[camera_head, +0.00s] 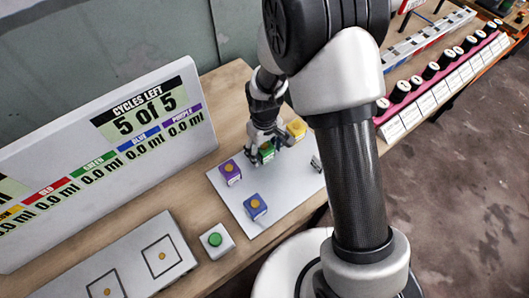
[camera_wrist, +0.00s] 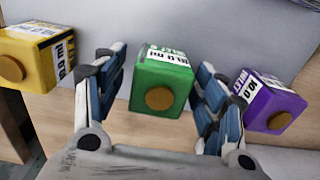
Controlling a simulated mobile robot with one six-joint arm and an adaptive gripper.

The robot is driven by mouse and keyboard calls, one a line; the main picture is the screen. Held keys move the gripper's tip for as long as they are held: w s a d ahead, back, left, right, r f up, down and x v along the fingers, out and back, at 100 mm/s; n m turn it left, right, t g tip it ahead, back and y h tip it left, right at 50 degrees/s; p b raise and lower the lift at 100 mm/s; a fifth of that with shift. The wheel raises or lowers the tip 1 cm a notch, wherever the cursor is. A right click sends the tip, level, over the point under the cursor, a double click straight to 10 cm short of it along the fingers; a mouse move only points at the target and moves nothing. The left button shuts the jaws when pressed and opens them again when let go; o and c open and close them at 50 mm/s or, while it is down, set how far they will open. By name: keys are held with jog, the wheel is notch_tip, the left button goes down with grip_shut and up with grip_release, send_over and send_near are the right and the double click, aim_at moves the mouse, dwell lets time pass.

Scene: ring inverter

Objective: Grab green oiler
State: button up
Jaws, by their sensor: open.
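The green oiler (camera_wrist: 162,82) is a green box with a white label and a round bronze cap. In the wrist view it sits between the two fingers of my gripper (camera_wrist: 160,92), which are spread apart with a gap on each side. In the head view the green oiler (camera_head: 267,152) stands on the white mat and is partly hidden by my gripper (camera_head: 264,146), which is right over it.
A purple oiler (camera_head: 230,172) is to the left, a yellow oiler (camera_head: 297,129) to the right and a blue oiler (camera_head: 256,207) nearer the front. A green button box (camera_head: 216,240) stands beside the white mat (camera_head: 228,205). A "cycles left" board (camera_head: 100,165) stands behind.

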jog(key=shift+c, duration=0.4)
jog(key=shift+f, duration=0.1)
jog(key=c, duration=1.1)
